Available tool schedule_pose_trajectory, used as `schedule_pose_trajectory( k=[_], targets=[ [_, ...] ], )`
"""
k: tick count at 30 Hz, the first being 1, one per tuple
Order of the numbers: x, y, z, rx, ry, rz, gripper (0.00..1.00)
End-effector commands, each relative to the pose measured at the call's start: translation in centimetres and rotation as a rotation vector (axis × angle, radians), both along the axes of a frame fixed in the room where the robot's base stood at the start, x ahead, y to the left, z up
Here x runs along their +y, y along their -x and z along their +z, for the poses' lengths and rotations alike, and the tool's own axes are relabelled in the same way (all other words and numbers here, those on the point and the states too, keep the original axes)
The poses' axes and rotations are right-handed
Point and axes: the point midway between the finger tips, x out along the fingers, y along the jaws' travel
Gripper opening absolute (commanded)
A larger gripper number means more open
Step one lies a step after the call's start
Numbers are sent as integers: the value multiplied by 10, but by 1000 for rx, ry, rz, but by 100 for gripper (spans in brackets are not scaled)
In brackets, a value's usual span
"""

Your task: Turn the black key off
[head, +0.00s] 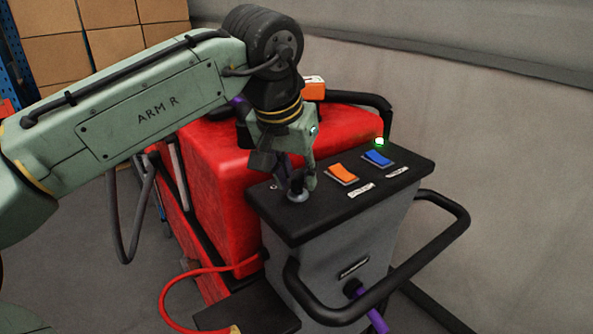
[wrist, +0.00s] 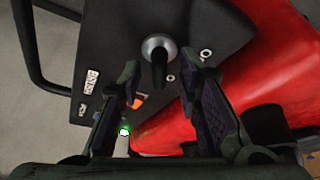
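The black key (wrist: 158,68) stands in a round silver lock on the dark top panel of the scrubber. In the wrist view it lies between and just beyond my two open fingertips, with a gap on each side. In the head view the silver lock (head: 298,194) shows at the panel's left corner, and the key is mostly hidden by my fingers. My gripper (head: 297,180) points down over the lock; it also shows in the wrist view (wrist: 172,72). It is open and holds nothing.
The panel (head: 325,205) also bears an orange switch (head: 342,173), a blue switch (head: 377,158) and a lit green lamp (head: 379,142). A black handlebar (head: 462,222) loops around the front. The red tank (head: 222,165) stands close behind. A grey wall is at the right.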

Motion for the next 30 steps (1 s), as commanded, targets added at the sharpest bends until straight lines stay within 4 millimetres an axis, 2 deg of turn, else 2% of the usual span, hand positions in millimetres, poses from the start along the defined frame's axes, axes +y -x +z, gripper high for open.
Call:
schedule_pose_trajectory(
  k=[5, 18, 30],
  targets=[
    [0, 0, 0, 0, 0, 0, 30],
    [0, 0, 0, 0, -1, 0, 0],
    [0, 0, 0, 0, -1, 5, 0]
  ],
)
